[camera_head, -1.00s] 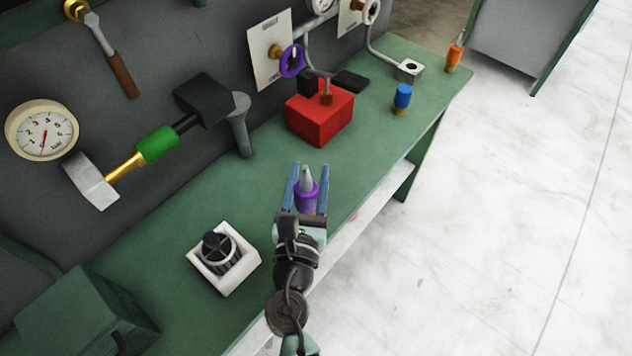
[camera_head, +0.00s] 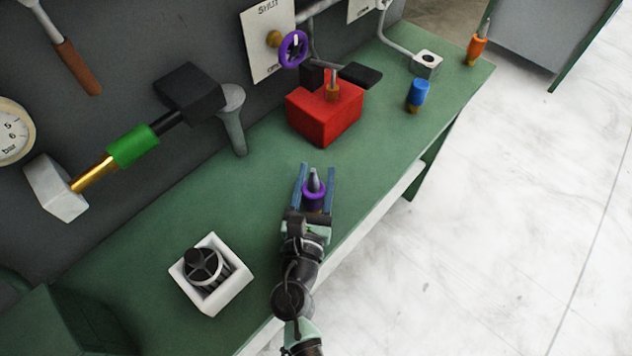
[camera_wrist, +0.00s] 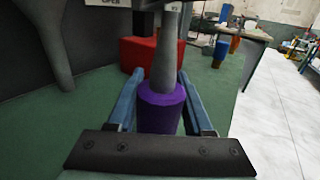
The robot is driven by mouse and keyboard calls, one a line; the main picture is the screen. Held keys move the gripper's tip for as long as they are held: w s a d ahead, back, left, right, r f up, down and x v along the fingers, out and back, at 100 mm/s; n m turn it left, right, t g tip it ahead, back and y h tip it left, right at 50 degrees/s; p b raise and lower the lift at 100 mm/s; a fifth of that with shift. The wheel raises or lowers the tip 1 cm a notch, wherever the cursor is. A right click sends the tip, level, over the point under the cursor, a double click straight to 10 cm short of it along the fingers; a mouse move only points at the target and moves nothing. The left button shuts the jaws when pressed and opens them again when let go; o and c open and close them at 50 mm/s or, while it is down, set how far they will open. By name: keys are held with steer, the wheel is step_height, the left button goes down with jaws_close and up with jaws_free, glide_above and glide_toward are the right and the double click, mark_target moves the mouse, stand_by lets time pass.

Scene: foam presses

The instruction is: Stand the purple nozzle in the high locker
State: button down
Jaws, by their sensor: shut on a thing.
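The purple nozzle (camera_head: 313,188) has a purple collar and a grey tapered tip. My gripper (camera_head: 316,180) is shut on it and holds it tip up over the green bench. In the wrist view the purple nozzle (camera_wrist: 162,100) stands upright between the two blue fingers of my gripper (camera_wrist: 162,112). Its lower end is hidden behind the gripper body. I cannot tell how far it is above the bench. I cannot make out a high locker for certain in these frames.
A red block (camera_head: 324,112) with a black handle stands ahead on the bench (camera_head: 262,190). A white holder (camera_head: 238,284) is at left. A blue nozzle (camera_head: 417,94) and an orange nozzle (camera_head: 476,48) stand farther right. A grey panel (camera_head: 540,32) is beyond. The floor at right is clear.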

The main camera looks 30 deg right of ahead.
steer(key=shift+f, duration=0.35)
steer(key=shift+f, duration=0.15)
steer(key=shift+c, duration=1.5)
jaws_free()
steer(key=b+v, duration=0.1)
steer(key=v, duration=1.1)
